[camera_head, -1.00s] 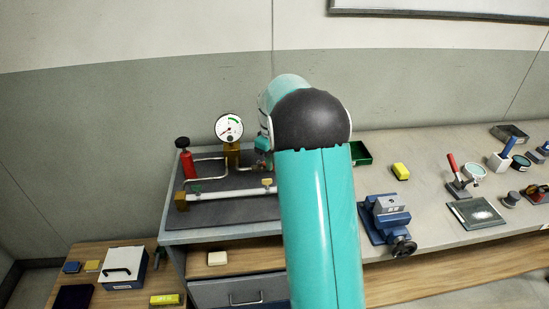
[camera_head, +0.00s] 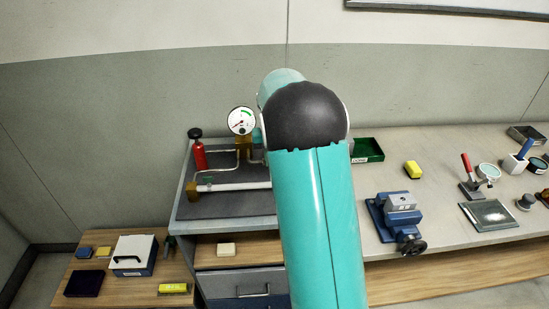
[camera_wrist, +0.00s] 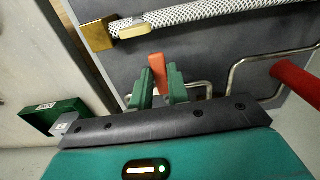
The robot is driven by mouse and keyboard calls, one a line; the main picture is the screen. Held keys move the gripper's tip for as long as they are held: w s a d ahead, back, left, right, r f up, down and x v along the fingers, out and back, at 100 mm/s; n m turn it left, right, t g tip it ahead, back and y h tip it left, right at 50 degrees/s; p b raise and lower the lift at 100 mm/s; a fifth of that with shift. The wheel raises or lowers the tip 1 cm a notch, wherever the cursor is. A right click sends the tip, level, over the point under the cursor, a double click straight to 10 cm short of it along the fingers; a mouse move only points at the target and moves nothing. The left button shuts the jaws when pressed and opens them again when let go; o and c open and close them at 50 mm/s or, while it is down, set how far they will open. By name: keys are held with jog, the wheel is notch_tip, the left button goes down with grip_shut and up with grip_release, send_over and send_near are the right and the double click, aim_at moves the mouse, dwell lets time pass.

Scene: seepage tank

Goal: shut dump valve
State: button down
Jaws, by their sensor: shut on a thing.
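In the wrist view, my gripper (camera_wrist: 160,88) has its two green fingers closed on either side of an orange-red lever (camera_wrist: 157,68), which stands up between them. I see no label that names this lever. Its base is hidden behind the fingers and the dark wrist plate. In the head view, my arm covers the gripper, the lever and the right part of the pipe rig. The gauge (camera_head: 241,121) with a white dial stands on a brass block left of my arm.
A white braided hose (camera_wrist: 190,14) with a yellow tab (camera_wrist: 136,31) runs close to my fingers. A red cylinder (camera_head: 200,156) and thin metal pipes stand on the rig's dark panel (camera_head: 225,205). A green bin (camera_head: 368,150) and a blue vise (camera_head: 397,215) are to the right.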

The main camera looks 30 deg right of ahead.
jog(key=shift+a, duration=0.1)
dwell(0.4)
jog(key=c, duration=1.3)
grip_release()
jog(key=shift+w, duration=0.1)
jog(key=shift+c, duration=0.2)
jog(key=shift+r, duration=0.1)
notch_tip(320, 180, up, 14)
jog(key=shift+f, duration=0.2)
